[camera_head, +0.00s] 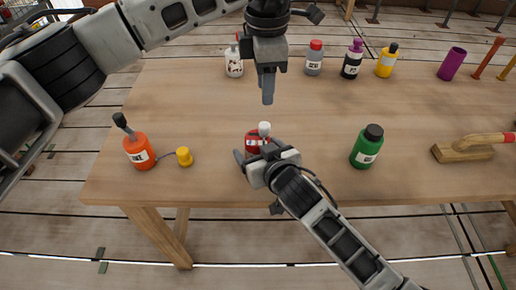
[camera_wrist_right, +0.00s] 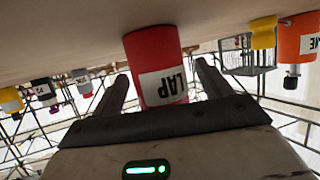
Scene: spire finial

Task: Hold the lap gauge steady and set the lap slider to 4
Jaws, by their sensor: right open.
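The lap gauge is a red cylinder (camera_head: 252,139) with a white knob (camera_head: 264,128) on top. It stands near the table's front edge, partly hidden by my right gripper (camera_head: 255,151). In the right wrist view the red cylinder (camera_wrist_right: 153,52) appears upside down, with a white LAP label. My right gripper's fingers (camera_wrist_right: 162,88) are open, one on each side of it, with gaps visible. My left gripper (camera_head: 267,88) points down above the table, behind and above the gauge and apart from it. Its fingers overlap in this view. No slider scale or number is readable.
A green bottle (camera_head: 367,147) and a wooden tool (camera_head: 468,150) are to the right. Several bottles and a purple cup (camera_head: 452,64) line the back. The table's middle (camera_head: 330,105) is clear.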

